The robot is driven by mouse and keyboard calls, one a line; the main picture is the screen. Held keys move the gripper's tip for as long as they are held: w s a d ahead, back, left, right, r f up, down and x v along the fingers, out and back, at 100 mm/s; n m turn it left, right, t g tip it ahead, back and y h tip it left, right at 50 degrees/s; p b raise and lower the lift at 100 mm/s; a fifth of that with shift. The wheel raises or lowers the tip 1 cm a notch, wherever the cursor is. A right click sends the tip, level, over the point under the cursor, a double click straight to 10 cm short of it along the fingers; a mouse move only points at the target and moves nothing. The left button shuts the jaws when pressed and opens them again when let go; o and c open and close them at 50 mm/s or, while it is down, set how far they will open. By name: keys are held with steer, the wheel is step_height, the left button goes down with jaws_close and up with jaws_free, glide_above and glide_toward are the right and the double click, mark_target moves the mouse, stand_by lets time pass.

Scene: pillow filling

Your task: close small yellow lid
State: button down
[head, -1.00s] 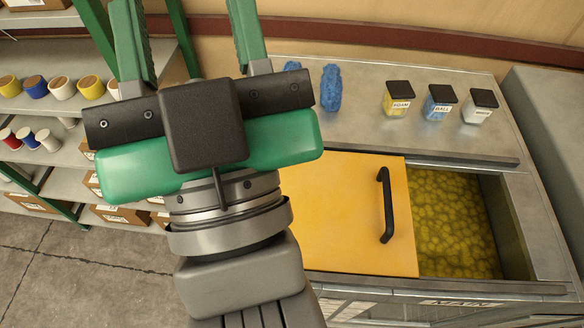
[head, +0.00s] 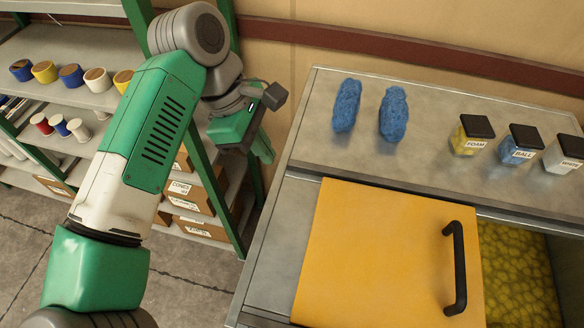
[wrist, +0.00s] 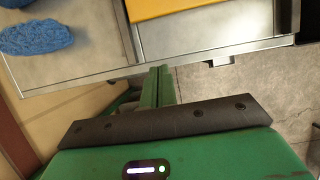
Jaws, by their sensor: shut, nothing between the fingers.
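The yellow lid (head: 375,250) is a flat square panel with a black bar handle (head: 457,268) near its right side. It lies on the metal bin unit, and the opening to its right shows yellow filling (head: 515,270). The lid's edge also shows at the top of the wrist view (wrist: 160,8). My gripper (head: 264,150) is to the left of the unit, between it and the shelves, apart from the lid. In the wrist view its green fingers (wrist: 158,85) are together, with nothing between them, near the unit's metal edge.
Two blue rolled pieces (head: 346,105) (head: 393,114) lie on the unit's metal top (head: 430,100). Jars labelled foam (head: 470,136) and ball (head: 519,145), and a white one (head: 563,155), stand to their right. A shelf rack (head: 80,95) with spools and boxes stands at the left.

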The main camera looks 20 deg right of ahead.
steer(key=p, duration=0.3)
glide_toward(313, 200)
steer(key=f, duration=0.3)
steer(key=w+a+f, duration=0.1)
steer(key=f, duration=0.1)
steer(key=shift+a+f, duration=0.1)
steer(key=shift+f, duration=0.05)
steer(key=shift+s+d+p, duration=0.6)
steer(key=shift+s+d, duration=0.15)
steer(key=shift+d, duration=0.3)
steer(key=shift+s+d+f, duration=0.2)
steer(key=shift+s+d, duration=0.25)
steer(key=shift+d, duration=0.1)
